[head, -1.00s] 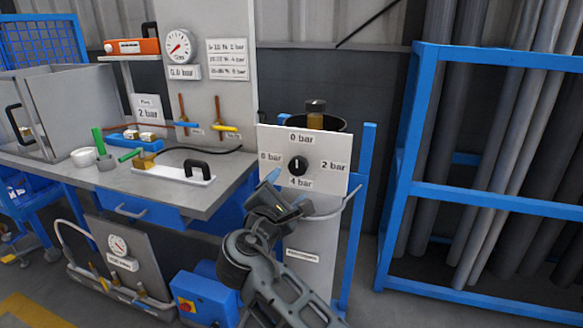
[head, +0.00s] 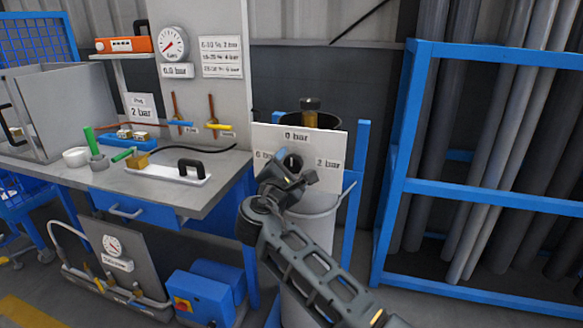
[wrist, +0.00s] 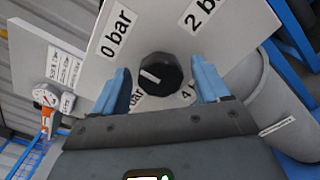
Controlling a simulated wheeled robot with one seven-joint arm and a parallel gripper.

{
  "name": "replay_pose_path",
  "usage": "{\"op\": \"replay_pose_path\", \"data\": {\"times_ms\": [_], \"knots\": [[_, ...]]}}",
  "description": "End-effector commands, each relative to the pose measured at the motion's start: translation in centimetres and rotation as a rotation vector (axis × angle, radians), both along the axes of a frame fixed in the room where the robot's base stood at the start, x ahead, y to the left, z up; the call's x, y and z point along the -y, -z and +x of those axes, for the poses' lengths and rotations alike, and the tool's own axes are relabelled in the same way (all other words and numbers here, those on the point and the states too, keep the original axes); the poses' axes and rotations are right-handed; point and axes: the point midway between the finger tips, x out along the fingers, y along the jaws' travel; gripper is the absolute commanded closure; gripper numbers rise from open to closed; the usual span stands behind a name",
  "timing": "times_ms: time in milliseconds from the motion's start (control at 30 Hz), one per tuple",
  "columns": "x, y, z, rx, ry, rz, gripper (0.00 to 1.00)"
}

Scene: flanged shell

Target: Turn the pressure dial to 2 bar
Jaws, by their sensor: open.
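The pressure dial is a black round knob (wrist: 160,74) with a white mark, on a white plate (head: 335,148). The "2 bar" label (wrist: 202,16) is at upper right, and "4 bar" is partly covered by a finger. My gripper (wrist: 160,68) is open, its blue fingers on either side of the knob in the picture; I cannot tell whether they touch it. In the head view my gripper (head: 287,163) hides the knob and lower plate.
A round gauge (head: 172,43) with a reading label (head: 177,70) is on the panel at left. A workbench (head: 80,175) with small fittings stands left of the plate. A blue rack of pipes (head: 470,195) stands at right. A grey cylinder (head: 315,220) is below the plate.

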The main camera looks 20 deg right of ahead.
Motion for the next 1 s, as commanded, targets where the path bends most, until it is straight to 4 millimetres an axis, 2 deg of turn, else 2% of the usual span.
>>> {"op": "replay_pose_path", "data": {"times_ms": [67, 633, 1000], "knots": [[0.0, 0.01, -0.01, 0.0, 0.0, 0.0, 0.27], [-0.01, 0.03, -0.04, -0.001, 0.001, 0.0, 0.81], [0.01, 0.31, -0.06, 0.04, 0.001, 0.056, 0.81]]}}
